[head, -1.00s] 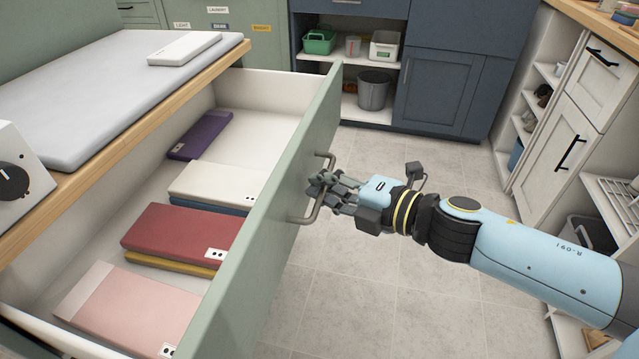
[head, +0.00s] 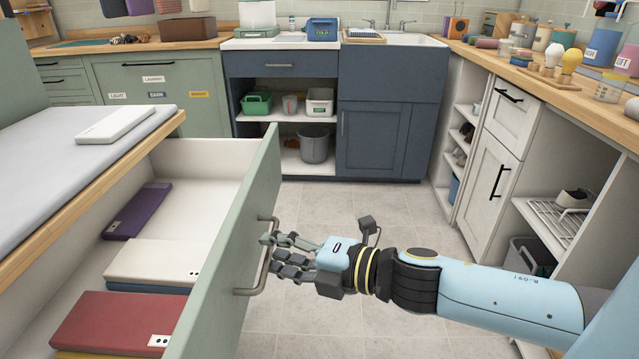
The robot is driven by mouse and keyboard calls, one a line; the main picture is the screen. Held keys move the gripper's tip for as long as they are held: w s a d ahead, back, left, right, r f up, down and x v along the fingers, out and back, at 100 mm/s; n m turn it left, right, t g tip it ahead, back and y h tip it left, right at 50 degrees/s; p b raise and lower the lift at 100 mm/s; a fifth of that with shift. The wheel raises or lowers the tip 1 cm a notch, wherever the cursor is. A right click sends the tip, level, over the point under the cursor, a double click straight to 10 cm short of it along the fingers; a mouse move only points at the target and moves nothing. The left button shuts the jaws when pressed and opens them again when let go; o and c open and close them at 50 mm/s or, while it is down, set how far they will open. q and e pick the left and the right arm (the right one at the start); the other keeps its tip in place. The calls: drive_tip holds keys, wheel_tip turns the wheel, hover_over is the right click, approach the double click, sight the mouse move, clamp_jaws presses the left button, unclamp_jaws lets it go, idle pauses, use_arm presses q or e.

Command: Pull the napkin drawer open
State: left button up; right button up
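The napkin drawer (head: 236,225) stands open at the left of the head view, its green front facing right. Inside lie folded napkins: a purple one (head: 138,211), a white one (head: 158,262) on a blue one (head: 146,288), and a red one (head: 112,322) over a yellow one. A grey bar handle (head: 257,270) is on the drawer front. My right gripper (head: 272,247) is at this handle, its fingers around or against the bar. Whether they are closed tightly on it is hard to see. My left gripper is out of view.
A wooden-edged counter with a grey pad (head: 60,190) and a white slab (head: 116,124) lies above the drawer. Blue cabinets (head: 373,140) stand at the back and white cabinets (head: 490,185) at the right. The tiled floor (head: 345,208) between is clear.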

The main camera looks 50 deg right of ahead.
drive_tip(key=v, duration=1)
idle(0.5)
drive_tip(key=w+d+f+m+h, duration=0.2)
drive_tip(key=w+d+f, duration=0.1)
drive_tip(key=f, duration=0.4)
drive_tip(key=s+d+f+m+g+h, duration=0.1)
drive_tip(key=s+f+m+g, duration=0.25)
drive_tip(key=f, duration=0.65)
drive_tip(key=s+d+f+m+g+h, duration=0.15)
drive_tip(key=f+m, duration=0.25)
drive_tip(key=f, duration=0.5)
drive_tip(key=s+a+f+m+g, duration=0.3)
drive_tip(key=s+f+m, duration=0.3)
drive_tip(key=s, duration=0.7)
drive_tip(key=s+a+f+m+g, duration=0.2)
drive_tip(key=s+f+m+g, duration=0.4)
drive_tip(key=s+f, duration=0.4)
drive_tip(key=s, duration=0.4)
drive_tip(key=shift+a+f+g, duration=0.3)
drive_tip(key=shift+a, duration=0.1)
